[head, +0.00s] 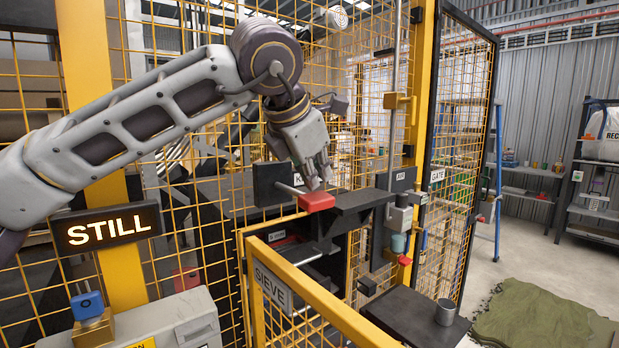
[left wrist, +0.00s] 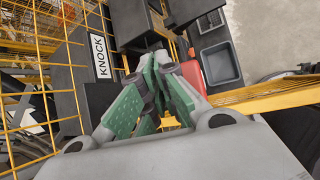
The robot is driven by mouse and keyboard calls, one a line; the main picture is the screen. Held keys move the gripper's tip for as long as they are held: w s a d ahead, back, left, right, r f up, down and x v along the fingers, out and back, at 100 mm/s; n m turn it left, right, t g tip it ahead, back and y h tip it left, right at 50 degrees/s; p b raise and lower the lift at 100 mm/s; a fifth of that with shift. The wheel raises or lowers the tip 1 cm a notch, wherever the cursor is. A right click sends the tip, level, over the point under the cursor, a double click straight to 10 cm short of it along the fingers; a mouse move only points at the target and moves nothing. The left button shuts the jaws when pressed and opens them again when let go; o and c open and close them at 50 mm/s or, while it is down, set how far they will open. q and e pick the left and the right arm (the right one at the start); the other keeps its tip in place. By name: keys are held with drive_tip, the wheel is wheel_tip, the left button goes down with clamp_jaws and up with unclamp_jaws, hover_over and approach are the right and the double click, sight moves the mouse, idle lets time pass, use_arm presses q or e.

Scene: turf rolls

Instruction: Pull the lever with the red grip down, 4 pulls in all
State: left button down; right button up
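The lever's red grip (head: 316,201) sits at the end of a thin metal rod, beside a dark block with a label partly hidden in the head view. In the left wrist view, that label (left wrist: 100,57) reads KNOCK. My left gripper (head: 318,183) points down just above the red grip; I cannot tell whether it touches. In the left wrist view, the fingertips of my left gripper (left wrist: 159,60) are together with nothing seen between them. The red grip (left wrist: 192,74) shows to the right of the fingers, partly hidden by them. My right gripper is not in view.
Yellow mesh fencing (head: 185,230) surrounds the machine. A lit sign (head: 107,228) reads STILL. A metal cup (head: 445,312) stands on a dark shelf. Floor at right is open beside a green mat (head: 545,318).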

use_arm(q)
drive_tip(key=shift+w+a+r, duration=0.1)
drive_tip(key=shift+r, duration=0.45)
drive_tip(key=shift+w+r+p, duration=0.1)
drive_tip(key=shift+r+p, duration=0.75)
drive_tip(key=shift+r, duration=0.05)
drive_tip(key=shift+a+r, duration=0.1)
drive_tip(key=shift+r, duration=0.2)
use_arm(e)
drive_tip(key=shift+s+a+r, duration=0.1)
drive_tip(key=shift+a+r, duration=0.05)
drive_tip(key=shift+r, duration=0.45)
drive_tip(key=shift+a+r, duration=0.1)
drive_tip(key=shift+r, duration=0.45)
use_arm(q)
drive_tip(key=shift+r, duration=0.1)
drive_tip(key=r+p, duration=0.2)
drive_tip(key=r, duration=0.1)
drive_tip(key=r+p, duration=0.1)
drive_tip(key=p, duration=0.1)
drive_tip(key=shift+w+a+r, duration=0.2)
drive_tip(key=shift+w+r, duration=0.15)
drive_tip(key=shift+r, duration=0.05)
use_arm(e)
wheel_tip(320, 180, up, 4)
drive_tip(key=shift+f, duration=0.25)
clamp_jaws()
